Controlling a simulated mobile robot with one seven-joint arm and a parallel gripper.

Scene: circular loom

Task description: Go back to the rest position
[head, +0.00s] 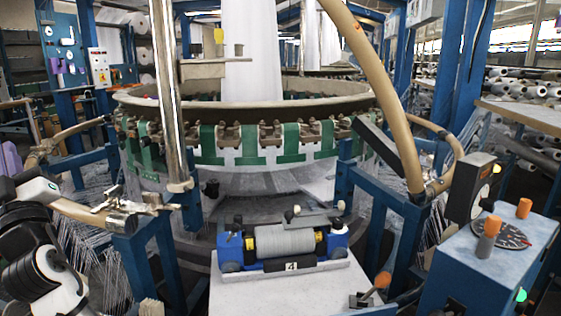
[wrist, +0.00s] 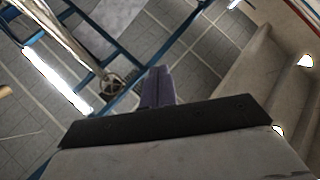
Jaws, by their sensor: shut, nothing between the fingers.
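My gripper (wrist: 157,88) shows in the wrist view as two dark purple-grey fingers side by side beyond a black bar. They are closed together with nothing between them, over a view of grey floor tiles. In the head view, black and white parts of my arm stand at the lower left edge. I cannot make out the fingertips there for certain. The circular loom (head: 250,105) fills the middle of the head view, with a wide ring and green-and-white bands around it.
A pale table (head: 255,300) in front bears a blue-ended grey roller unit (head: 285,241). A blue control box (head: 480,262) with a dial and orange knobs stands at the right. Blue frame posts and a tan pipe (head: 380,90) rise around the loom.

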